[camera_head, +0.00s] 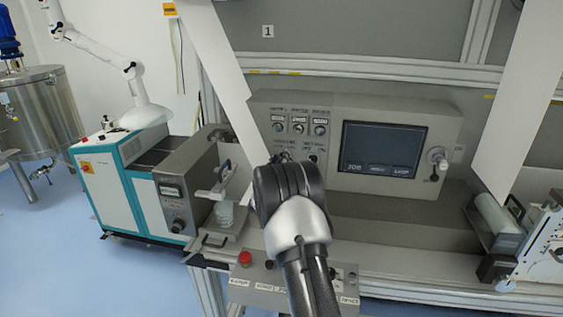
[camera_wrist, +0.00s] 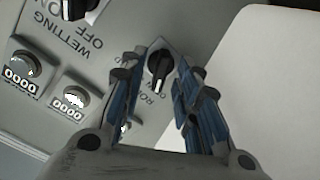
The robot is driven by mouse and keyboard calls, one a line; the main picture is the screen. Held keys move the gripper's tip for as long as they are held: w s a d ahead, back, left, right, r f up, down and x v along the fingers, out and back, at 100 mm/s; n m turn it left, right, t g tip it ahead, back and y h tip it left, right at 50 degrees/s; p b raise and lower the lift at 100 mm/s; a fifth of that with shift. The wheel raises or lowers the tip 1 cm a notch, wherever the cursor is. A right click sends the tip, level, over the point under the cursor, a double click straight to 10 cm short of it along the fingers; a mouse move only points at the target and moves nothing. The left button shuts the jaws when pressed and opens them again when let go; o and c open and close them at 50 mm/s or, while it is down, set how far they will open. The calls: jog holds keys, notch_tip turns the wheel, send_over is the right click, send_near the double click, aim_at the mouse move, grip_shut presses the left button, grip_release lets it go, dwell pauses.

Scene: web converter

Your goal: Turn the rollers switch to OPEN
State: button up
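The rollers switch (camera_wrist: 159,68) is a black rotary knob with a light pointer line on a pale plate in the wrist view. Its lettering is upside down and partly covered by my fingers, with only "RO" and a few letters legible. My gripper (camera_wrist: 162,60) is open, with one blue-padded finger on each side of the knob. Gaps show between the knob and both fingers; I cannot tell how deep the fingertips reach. In the head view my arm's dark wrist covers the switch and the gripper fingers.
The wetting switch (camera_wrist: 76,8) and round knobs with counters (camera_wrist: 70,95) are close by. In the head view, the grey control panel (camera_head: 258,108) carries a screen (camera_head: 383,150) to the right. A white sheet (camera_head: 518,105) hangs at right; a red button (camera_head: 244,258) is below.

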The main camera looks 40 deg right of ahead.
jog(key=v, duration=1.2)
dwell(0.3)
jog(key=a+r+n+t+y, duration=0.1)
jog(key=a+r+y, duration=0.25)
jog(key=a, duration=0.35)
jog(key=a+r+n+y, duration=0.1)
jog(key=a+r+y, duration=0.25)
jog(key=a, duration=0.25)
jog(key=s+a+r+n+g+y, duration=0.1)
jog(key=s+a+y, duration=0.1)
jog(key=s+a, duration=0.3)
jog(key=s+a+r+y, duration=0.2)
jog(key=s+a+y, duration=0.1)
jog(key=a, duration=0.4)
jog(key=s+a+f+g, duration=0.1)
jog(key=s+a+g, duration=0.1)
jog(key=s, duration=0.8)
jog(key=s+a+f+g+y, duration=0.1)
jog(key=s+a+f+g, duration=0.1)
jog(key=s, duration=0.8)
jog(key=s+a+f+g, duration=0.1)
jog(key=s+a+g, duration=0.2)
jog(key=s, duration=0.7)
jog(key=shift+a+f+n+y, duration=0.4)
jog(key=shift+a, duration=0.1)
